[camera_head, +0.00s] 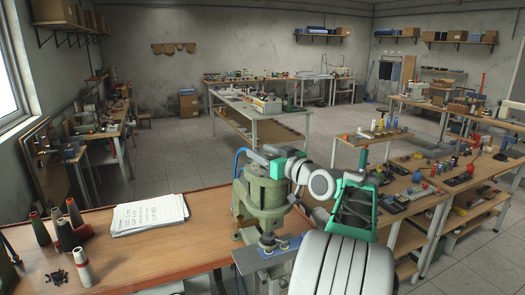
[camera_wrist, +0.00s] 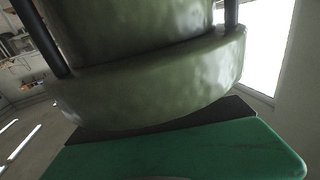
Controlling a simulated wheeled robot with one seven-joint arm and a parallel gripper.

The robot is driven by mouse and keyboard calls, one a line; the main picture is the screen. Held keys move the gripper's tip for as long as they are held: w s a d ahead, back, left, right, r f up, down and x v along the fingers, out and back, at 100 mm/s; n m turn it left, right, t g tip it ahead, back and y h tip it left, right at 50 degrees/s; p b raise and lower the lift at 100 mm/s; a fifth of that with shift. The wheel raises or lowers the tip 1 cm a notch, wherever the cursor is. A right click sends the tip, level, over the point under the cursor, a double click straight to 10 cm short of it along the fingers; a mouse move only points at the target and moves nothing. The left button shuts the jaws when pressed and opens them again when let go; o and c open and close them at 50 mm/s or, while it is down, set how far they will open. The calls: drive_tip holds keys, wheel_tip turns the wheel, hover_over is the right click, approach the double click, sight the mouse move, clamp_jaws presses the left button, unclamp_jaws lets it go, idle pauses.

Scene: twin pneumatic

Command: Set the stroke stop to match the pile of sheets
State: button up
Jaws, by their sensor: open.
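An olive-green pneumatic press (camera_head: 252,206) stands at the right end of the near wooden bench. Its rounded green body (camera_wrist: 150,85) fills much of the wrist view, with a dark rod on each side. A pile of white printed sheets (camera_head: 148,214) lies flat on the bench left of the press. My gripper (camera_head: 264,156) is at the top of the press, open, seen side-on; its fingertips are hard to make out. I cannot tell whether it touches the press. I cannot pick out the stroke stop; my gripper and arm cover part of the press top.
Several thread cones (camera_head: 66,232) and small black parts (camera_head: 57,276) sit at the bench's left. The bench (camera_head: 160,258) is clear in front of the sheets. A side bench (camera_head: 420,183) with small items stands right.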

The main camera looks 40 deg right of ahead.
clamp_jaws()
idle(0.4)
drive_tip(key=shift+s+f+h+b, duration=0.15)
drive_tip(key=shift+h+b, duration=0.15)
drive_tip(key=shift+b, duration=0.4)
drive_tip(key=shift+f+m+h+b, duration=0.1)
drive_tip(key=shift+m+h+b, duration=0.3)
drive_tip(key=shift+m+b, duration=0.15)
drive_tip(key=h+b, duration=0.1)
drive_tip(key=b, duration=0.1)
drive_tip(key=m+h+b, duration=0.1)
drive_tip(key=m+g+h+b, duration=0.1)
drive_tip(key=h+b, duration=0.1)
drive_tip(key=shift+d+f+m+b, duration=0.1)
drive_tip(key=shift+d+m+b, duration=0.15)
drive_tip(key=shift+d+b, duration=0.1)
drive_tip(key=m+g+h+b, duration=0.1)
drive_tip(key=h+b, duration=0.1)
drive_tip(key=m+g+h+b, duration=0.1)
drive_tip(key=h+b, duration=0.1)
drive_tip(key=shift+s+d+m, duration=0.1)
drive_tip(key=shift+d+m, duration=0.25)
drive_tip(key=shift+m, duration=0.05)
drive_tip(key=shift+s+d+r+m+g+h+b, duration=0.15)
drive_tip(key=shift+d+r+m+g+h+b, duration=0.1)
drive_tip(key=shift+m+g+h+b, duration=0.55)
drive_tip(key=shift+r, duration=0.15)
drive_tip(key=shift+s, duration=0.1)
